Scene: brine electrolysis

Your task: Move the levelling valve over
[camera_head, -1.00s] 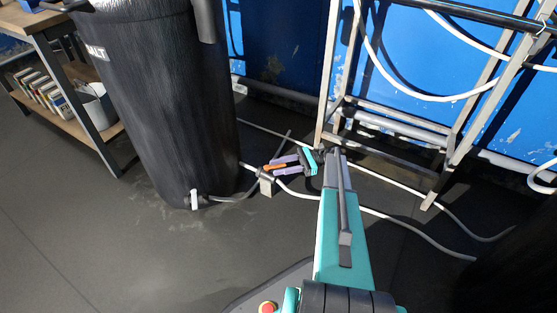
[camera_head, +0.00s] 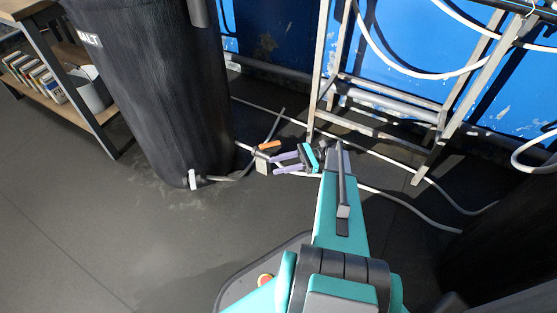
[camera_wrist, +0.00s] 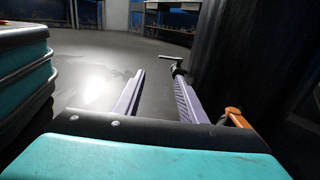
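The levelling valve, a small grey body (camera_head: 262,166) with an orange lever (camera_head: 270,144), sits in the pale hose line near the floor, right of the black tank. My gripper (camera_head: 273,164) is low beside it, its two purple fingers apart and pointing left. In the head view the lever is above the upper finger, not between the fingers. In the wrist view the gripper (camera_wrist: 160,75) is open with empty floor between the fingers. There the orange lever (camera_wrist: 236,118) is outside the right finger, near its base. I cannot tell whether they touch.
The black tank (camera_head: 155,90) stands left of the valve, with a white-handled tap (camera_head: 193,179) at its foot. A metal frame (camera_head: 385,100) stands at the back right against the blue wall. Hoses (camera_head: 375,190) lie on the floor. A shelf (camera_head: 75,105) is far left. Floor in front is clear.

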